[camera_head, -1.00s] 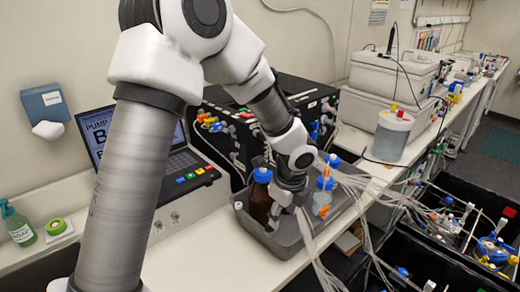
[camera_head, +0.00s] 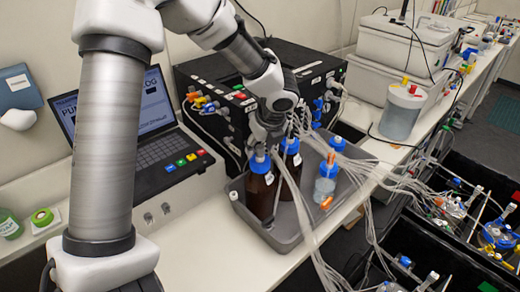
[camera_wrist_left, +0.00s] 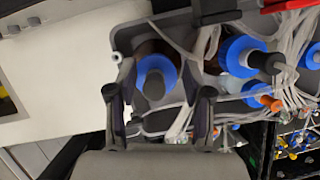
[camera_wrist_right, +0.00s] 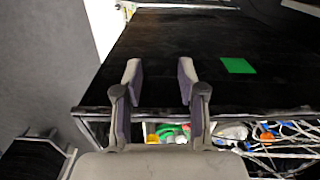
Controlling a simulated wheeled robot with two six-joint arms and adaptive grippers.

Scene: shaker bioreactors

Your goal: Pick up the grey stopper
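A grey stopper (camera_wrist_left: 154,86) sits in the blue ring cap of a brown bottle (camera_head: 260,194) in the grey tray (camera_head: 283,240). In the head view the stopper is largely hidden by my left gripper (camera_head: 266,142), which is just above this bottle. In the left wrist view my left gripper (camera_wrist_left: 158,95) is open, and the stopper appears between its two fingers. I cannot tell how far below the fingertips it is. My right gripper (camera_wrist_right: 160,72) is open and empty, facing a dark surface with a green patch (camera_wrist_right: 238,65).
A second brown bottle (camera_head: 290,168) and a clear blue-capped bottle (camera_head: 325,187) stand close by in the tray. Pale tubes (camera_head: 306,222) drape over the tray's front. A laptop (camera_head: 148,120) stands left, a black device (camera_head: 240,90) behind. White bench shows at front left.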

